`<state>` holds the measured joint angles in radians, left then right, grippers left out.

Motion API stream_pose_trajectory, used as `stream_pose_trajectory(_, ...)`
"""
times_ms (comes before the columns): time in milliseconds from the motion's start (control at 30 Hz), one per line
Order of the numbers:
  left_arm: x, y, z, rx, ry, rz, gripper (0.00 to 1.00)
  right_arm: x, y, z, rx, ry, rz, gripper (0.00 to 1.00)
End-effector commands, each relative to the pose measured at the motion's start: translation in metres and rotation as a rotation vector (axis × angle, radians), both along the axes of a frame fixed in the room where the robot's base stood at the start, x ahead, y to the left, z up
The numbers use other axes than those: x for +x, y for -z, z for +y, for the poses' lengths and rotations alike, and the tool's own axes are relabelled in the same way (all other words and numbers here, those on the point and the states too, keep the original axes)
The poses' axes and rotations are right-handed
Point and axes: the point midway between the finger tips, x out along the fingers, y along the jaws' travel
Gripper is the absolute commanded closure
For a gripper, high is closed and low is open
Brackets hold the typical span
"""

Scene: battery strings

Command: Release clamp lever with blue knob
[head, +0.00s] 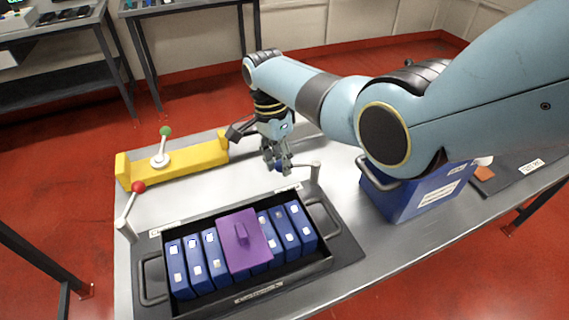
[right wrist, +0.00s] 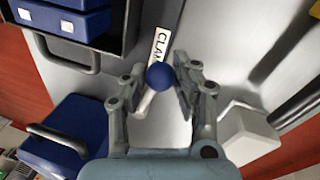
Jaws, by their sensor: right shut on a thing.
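The blue knob (right wrist: 159,77) sits at the end of a short pale clamp lever (right wrist: 146,104), between the fingers of my right gripper (right wrist: 160,74). In the head view my right gripper (head: 278,166) is shut on this knob from above, and the fingers partly hide it. The lever's grey post (head: 316,173) stands right of the knob, behind the tray's right back corner. A label (right wrist: 160,48) reading "CLAM" lies beside the knob, partly cut off. My left gripper is not in view.
A black tray (head: 328,270) holds blue battery modules (head: 197,268) and a purple block (head: 240,243). A red-knobbed lever (head: 137,188) stands left. A yellow fixture (head: 195,155) with a green-knobbed lever (head: 165,131) lies behind. A blue handled box (head: 420,190) is close on the right.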

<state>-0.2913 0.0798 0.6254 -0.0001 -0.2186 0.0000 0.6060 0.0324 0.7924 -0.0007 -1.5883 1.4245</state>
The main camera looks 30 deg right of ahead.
Motion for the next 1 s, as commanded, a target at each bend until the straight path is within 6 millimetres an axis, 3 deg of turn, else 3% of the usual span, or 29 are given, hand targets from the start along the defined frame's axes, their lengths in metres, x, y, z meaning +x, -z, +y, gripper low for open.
stream_pose_trajectory(267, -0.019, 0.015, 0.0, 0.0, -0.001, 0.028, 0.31, 0.022, 0.001, -0.012, -0.002, 0.263, -0.003, 1.0)
stream_pose_trajectory(700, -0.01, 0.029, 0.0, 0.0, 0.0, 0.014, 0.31, 0.045, 0.0, -0.037, -0.001, 0.663, -0.003, 1.0)
stream_pose_trajectory(1000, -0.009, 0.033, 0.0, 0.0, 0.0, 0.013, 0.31, 0.052, -0.001, -0.052, -0.001, 0.85, -0.003, 1.0)
